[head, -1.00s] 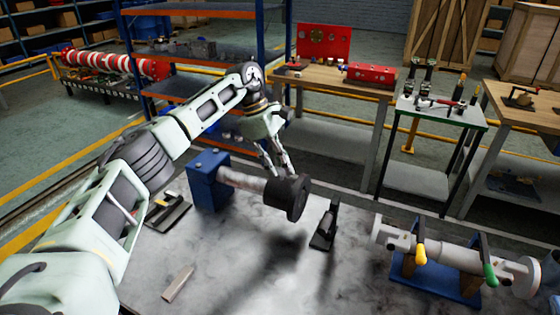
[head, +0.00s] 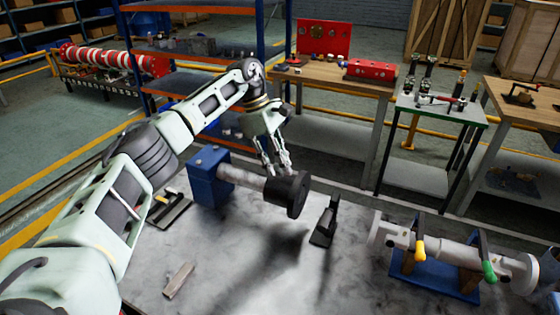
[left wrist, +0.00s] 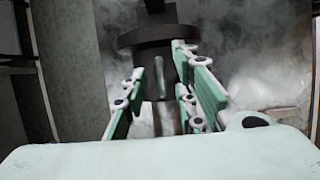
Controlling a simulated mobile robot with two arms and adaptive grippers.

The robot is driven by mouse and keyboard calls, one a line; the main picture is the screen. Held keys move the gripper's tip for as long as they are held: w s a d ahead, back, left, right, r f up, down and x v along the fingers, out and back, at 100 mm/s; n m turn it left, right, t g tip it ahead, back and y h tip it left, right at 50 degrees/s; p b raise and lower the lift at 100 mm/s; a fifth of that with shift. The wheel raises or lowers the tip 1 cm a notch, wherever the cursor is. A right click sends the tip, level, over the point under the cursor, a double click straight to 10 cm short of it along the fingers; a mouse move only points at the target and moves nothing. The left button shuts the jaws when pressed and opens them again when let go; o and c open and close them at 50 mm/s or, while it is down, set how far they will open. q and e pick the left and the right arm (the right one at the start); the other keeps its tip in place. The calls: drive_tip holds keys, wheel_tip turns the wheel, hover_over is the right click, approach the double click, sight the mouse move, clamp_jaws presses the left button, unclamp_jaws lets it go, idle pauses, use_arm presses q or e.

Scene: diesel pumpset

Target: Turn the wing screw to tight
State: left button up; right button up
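A blue block (head: 209,177) on the grey bench holds a pale shaft (head: 243,178), with a black stepped disc (head: 289,193) at its right end. My left gripper (head: 277,168) points down over the shaft beside the disc. In the left wrist view, my left gripper's fingers (left wrist: 160,66) stand apart, with the dark hub and flange (left wrist: 155,38) ahead of them. A thin pale upright piece (left wrist: 162,74) shows between the fingers, apparently the wing screw; I cannot tell whether they touch it. In the head view it is not distinguishable. My right gripper is not in view.
A black upright bracket (head: 325,222) stands right of the disc. A valve assembly with yellow and green handles (head: 455,252) sits on a blue base at the right. A small flat bar (head: 179,281) lies at the front left. The front-middle bench surface is clear.

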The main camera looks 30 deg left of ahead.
use_arm(q)
drive_tip(key=v, duration=1.2)
drive_tip(key=shift+r, duration=0.1)
